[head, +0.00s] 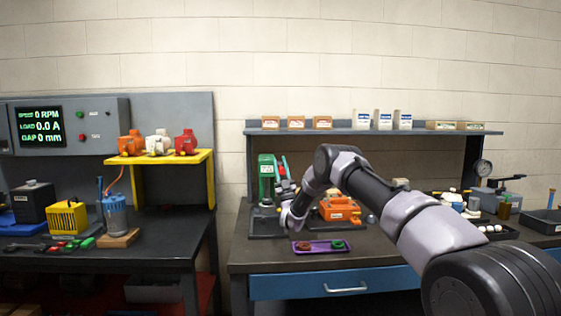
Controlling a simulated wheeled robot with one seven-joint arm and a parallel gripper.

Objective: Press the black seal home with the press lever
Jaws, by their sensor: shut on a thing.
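The green press (266,178) stands upright on a dark base at the left of the right bench. Its lever (283,167), with a red part, shows at the press's right side. My gripper (284,187) is at this side of the press, pointing up, its fingers shut at the lever. The fingers are small and partly covered by my wrist, so the exact hold is hard to see. I cannot make out the black seal; the space under the press is dark and partly hidden by my arm.
A purple tray (321,247) with a dark red and a green ring lies at the bench's front. An orange motor (340,208) stands right of the press, close to my arm. A shelf (375,131) with boxes runs above the bench.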

